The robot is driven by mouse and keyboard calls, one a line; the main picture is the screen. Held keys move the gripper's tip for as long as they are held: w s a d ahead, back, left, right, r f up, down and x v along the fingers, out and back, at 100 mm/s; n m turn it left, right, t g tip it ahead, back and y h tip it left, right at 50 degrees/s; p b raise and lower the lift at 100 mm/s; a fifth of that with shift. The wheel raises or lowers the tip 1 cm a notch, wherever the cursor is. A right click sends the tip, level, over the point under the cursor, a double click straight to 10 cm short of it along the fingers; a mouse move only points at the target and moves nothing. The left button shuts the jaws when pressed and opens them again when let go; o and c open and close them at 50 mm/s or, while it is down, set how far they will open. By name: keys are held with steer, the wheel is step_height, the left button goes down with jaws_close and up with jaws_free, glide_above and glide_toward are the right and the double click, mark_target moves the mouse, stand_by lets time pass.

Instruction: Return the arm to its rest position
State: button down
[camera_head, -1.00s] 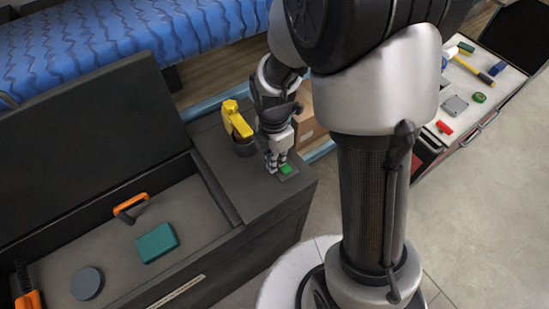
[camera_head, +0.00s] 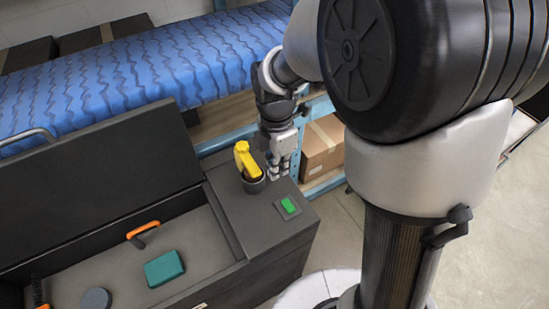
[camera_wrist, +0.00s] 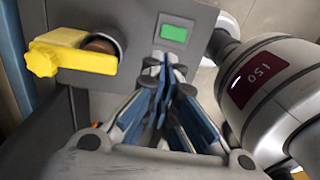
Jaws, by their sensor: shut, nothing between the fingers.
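My gripper (camera_head: 278,170) is shut and empty in the head view. It is above the dark workbench top, beside the yellow-handled tool and behind the green button. In the wrist view the closed fingers (camera_wrist: 164,70) point toward the bench panel, just below the green button (camera_wrist: 174,33). The green button also shows in the head view (camera_head: 289,205), clear of the fingers. My arm reaches in from the upper right of the head view, and its large joints hide part of the floor.
A yellow-handled tool (camera_head: 247,161) stands in a round dark holder close to my gripper. An open-lidded bench bin holds a teal block (camera_head: 164,268), an orange-handled tool (camera_head: 143,229) and a grey disc (camera_head: 95,299). A blue conveyor (camera_head: 150,62) and a cardboard box (camera_head: 322,148) lie behind.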

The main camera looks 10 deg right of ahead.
steer(key=shift+r, duration=0.15)
steer(key=s+d+r+m+t+b, duration=0.2)
steer(key=s+r+m, duration=0.2)
steer(key=s+m, duration=0.4)
steer(key=s+d+r+m+t+b, duration=0.2)
steer(key=s+r+m, duration=0.3)
steer(key=s+m, duration=0.4)
steer(key=m+t+b, duration=0.1)
steer(key=m, duration=0.3)
steer(key=shift+m, duration=0.3)
steer(key=shift+a, duration=0.1)
